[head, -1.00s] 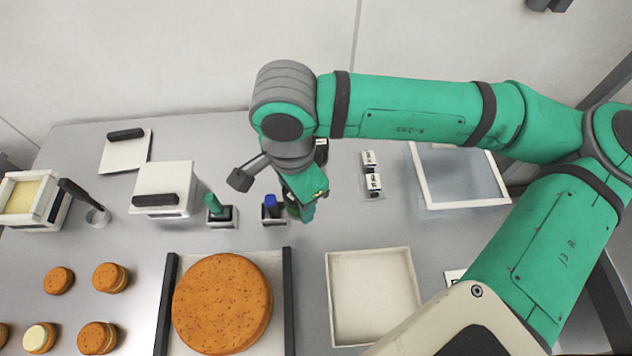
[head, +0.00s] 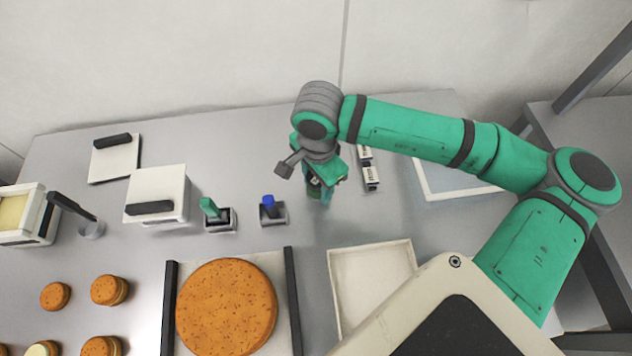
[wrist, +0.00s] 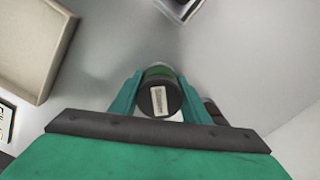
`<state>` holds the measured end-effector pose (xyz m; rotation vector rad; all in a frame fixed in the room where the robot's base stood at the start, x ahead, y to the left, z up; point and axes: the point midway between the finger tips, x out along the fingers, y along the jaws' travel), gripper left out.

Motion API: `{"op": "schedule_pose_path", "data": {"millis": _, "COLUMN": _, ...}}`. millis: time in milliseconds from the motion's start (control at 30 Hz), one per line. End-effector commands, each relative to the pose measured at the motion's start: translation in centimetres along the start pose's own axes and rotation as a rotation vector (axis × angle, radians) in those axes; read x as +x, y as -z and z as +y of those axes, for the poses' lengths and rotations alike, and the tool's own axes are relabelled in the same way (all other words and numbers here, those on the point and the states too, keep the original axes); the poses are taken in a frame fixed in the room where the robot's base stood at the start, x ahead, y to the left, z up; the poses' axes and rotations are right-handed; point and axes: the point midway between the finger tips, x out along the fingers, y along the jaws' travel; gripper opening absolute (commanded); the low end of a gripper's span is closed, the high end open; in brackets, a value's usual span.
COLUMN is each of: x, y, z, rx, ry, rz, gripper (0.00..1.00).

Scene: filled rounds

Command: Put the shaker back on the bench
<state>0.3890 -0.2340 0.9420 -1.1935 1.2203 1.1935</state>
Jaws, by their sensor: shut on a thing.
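The shaker (wrist: 160,100) is a small cylinder with a dark, labelled end and a green band, seen end-on in the wrist view. My gripper (wrist: 161,88) is shut on it, with a teal finger on each side. In the head view my gripper (head: 320,188) is low over the bench (head: 230,150), right of the blue-handled tool. The shaker is mostly hidden there by the gripper and wrist. I cannot tell whether its base touches the bench.
A blue-handled tool (head: 268,202) and a green-handled tool (head: 210,208) stand in holders to the left. Small labelled blocks (head: 369,172) are close on the right. An empty tray (head: 350,258) and a large round cake (head: 225,307) are nearer me. Bare bench lies between.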

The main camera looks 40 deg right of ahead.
Motion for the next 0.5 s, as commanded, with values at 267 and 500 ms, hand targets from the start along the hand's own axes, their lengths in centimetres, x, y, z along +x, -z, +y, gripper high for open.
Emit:
{"op": "schedule_pose_path", "data": {"millis": 267, "x": 0.18, "y": 0.25, "z": 0.11, "rx": 0.005, "ry": 0.001, "rz": 0.0, "gripper": 0.17}}
{"op": "schedule_pose_path", "data": {"millis": 500, "x": 0.46, "y": 0.27, "z": 0.13, "rx": 0.007, "ry": 0.001, "rz": 0.0, "gripper": 0.61}}
